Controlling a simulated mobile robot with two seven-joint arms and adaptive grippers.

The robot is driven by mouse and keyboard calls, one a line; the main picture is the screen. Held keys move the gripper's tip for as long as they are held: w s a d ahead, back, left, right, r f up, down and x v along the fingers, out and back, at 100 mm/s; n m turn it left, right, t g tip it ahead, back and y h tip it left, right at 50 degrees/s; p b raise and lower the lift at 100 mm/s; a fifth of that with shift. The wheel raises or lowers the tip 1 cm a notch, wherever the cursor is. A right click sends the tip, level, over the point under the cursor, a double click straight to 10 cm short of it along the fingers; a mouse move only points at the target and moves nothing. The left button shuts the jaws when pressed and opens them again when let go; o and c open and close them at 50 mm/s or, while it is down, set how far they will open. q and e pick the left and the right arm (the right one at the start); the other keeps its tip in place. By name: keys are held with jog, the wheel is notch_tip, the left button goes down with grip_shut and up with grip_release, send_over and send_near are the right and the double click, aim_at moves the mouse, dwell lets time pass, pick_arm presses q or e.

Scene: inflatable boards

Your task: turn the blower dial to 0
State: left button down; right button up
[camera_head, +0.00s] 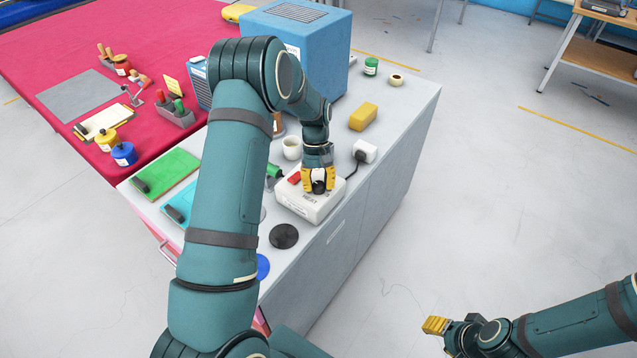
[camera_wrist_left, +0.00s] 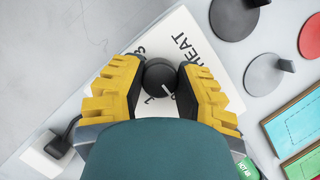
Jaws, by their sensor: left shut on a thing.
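The dial is a black round knob (camera_head: 319,187) on top of a white control box (camera_head: 290,205) with black lettering that reads HEAT. It also shows in the left wrist view (camera_wrist_left: 160,75). My left gripper (camera_head: 318,178) reaches down from above, its yellow fingers on either side of the knob and shut on it. A small white mark shows on the knob, but most of the scale around it is hidden by the fingers, so I cannot tell the setting. My right gripper (camera_head: 437,325) hangs over the floor at the lower right, away from the box; its opening is unclear.
A red switch (camera_head: 294,178) sits on the box beside the dial. A white plug block (camera_head: 365,151), yellow sponge (camera_head: 363,117) and white cup (camera_head: 292,149) stand behind. A black disc (camera_head: 284,236) lies in front. A large blue cabinet (camera_head: 300,45) stands at the back.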

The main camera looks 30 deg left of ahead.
pick_arm(q)
jog(key=shift+s+f, duration=0.15)
jog(key=shift+s, duration=0.05)
jog(key=shift+d, duration=0.1)
jog(key=c, duration=0.6)
grip_release()
jog(key=shift+w, duration=0.1)
jog(key=shift+w+a+r, duration=0.2)
jog(key=shift+r, duration=0.4)
jog(key=v, duration=1.1)
jog(key=shift+s+a+f, duration=0.1)
